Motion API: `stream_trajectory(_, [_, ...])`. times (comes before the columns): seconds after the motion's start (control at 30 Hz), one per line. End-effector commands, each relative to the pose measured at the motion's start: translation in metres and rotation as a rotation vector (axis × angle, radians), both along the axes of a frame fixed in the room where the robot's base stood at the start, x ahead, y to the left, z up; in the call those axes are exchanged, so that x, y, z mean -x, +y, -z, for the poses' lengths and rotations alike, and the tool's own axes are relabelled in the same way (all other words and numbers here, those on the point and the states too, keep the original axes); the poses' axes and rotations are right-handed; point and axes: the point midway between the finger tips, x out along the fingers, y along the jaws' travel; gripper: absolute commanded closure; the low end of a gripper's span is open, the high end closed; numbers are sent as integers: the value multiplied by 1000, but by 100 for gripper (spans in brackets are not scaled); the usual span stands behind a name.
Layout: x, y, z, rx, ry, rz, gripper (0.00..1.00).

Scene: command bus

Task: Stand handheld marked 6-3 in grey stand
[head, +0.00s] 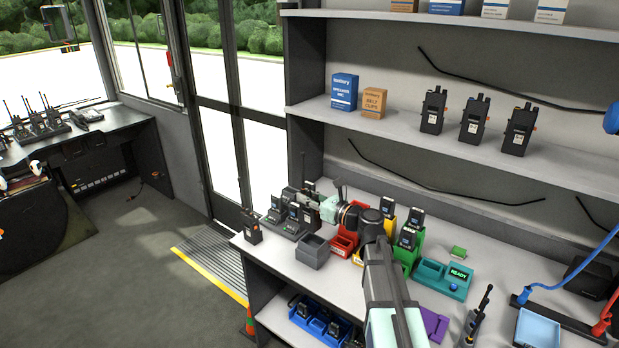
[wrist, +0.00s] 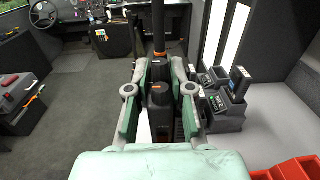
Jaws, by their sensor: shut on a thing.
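My gripper (wrist: 162,78) is shut on a black handheld (wrist: 159,98), which stands upright between the fingers with its antenna upward. In the head view my gripper (head: 312,201) is over the left end of the counter, at the grey stands. The marking on the held handheld is not readable. Grey stands (head: 272,229) at the counter's left end hold several dark handhelds. In the wrist view, grey stands (wrist: 222,122) with handhelds are just right of the gripper. I cannot tell which handheld is 6-3 or whether the held one touches a stand.
A grey open bin (head: 311,253) and red, yellow and green stands lie right of the grey stands. A lone handheld (head: 252,233) is at the counter's left edge. A teal tray (head: 443,278) is further right. Three handhelds stand on the shelf (head: 400,128) above.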

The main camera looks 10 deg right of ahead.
Motion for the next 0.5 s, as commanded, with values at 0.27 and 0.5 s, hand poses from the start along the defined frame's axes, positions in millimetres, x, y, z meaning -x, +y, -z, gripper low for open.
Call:
stream_trajectory(0.27, [9,9,-3,-1,-2,-50,100])
stream_trajectory(0.5, [9,9,3,-1,-2,-50,100])
